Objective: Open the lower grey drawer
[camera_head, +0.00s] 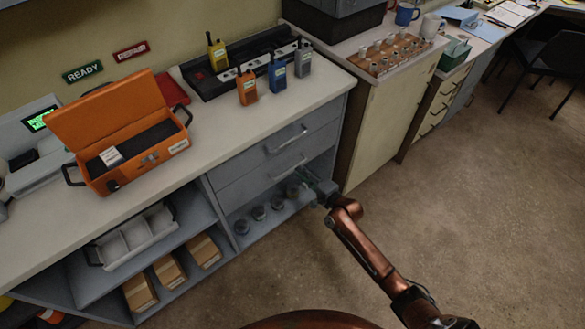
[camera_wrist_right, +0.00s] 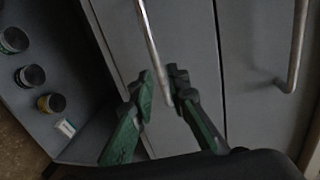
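The lower grey drawer (camera_head: 245,184) is under the counter, below a matching upper drawer (camera_head: 260,155). It looks shut, with a metal bar handle (camera_head: 286,170). My right gripper (camera_head: 309,181) is at the drawer's right side, near the right end of this handle. In the right wrist view the green fingers of the right gripper (camera_wrist_right: 163,88) are apart. The lower drawer's handle (camera_wrist_right: 150,40) runs down into the gap between them, close to the right finger; I cannot tell whether they touch. My left gripper is not in view.
An open shelf with several jars (camera_head: 258,212) lies under the drawer. The counter (camera_head: 225,135) holds an orange case (camera_head: 120,130) and several radios (camera_head: 277,77). A cream cabinet (camera_head: 385,125) stands to the right. The floor (camera_head: 470,200) in front is clear.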

